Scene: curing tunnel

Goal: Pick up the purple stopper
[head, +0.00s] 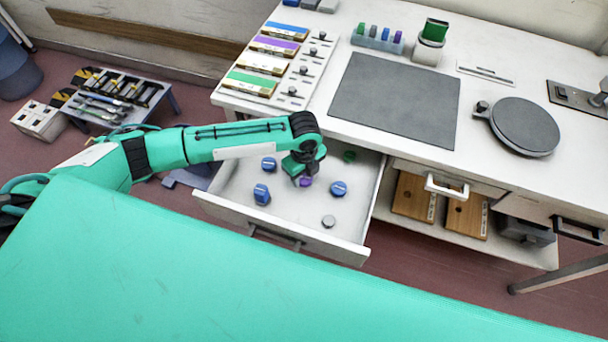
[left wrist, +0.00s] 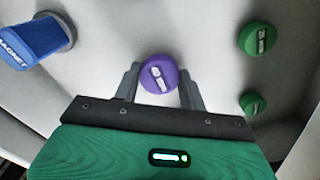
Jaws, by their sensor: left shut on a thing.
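The purple stopper (head: 306,182) is a small round-topped piece inside the open white drawer (head: 215,205). In the left wrist view the purple stopper (left wrist: 158,74) stands between the two grey fingers, its pale printed label facing the camera. My left gripper (head: 303,179) reaches down into the drawer and is shut on the purple stopper. The fingers also show on either side of it in the left wrist view. I cannot tell whether the stopper touches the drawer floor. My right gripper is not in view.
The left wrist view shows two green stoppers (left wrist: 258,38) and a blue magnet piece (left wrist: 32,42). The white worktop (head: 480,90) lies behind.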

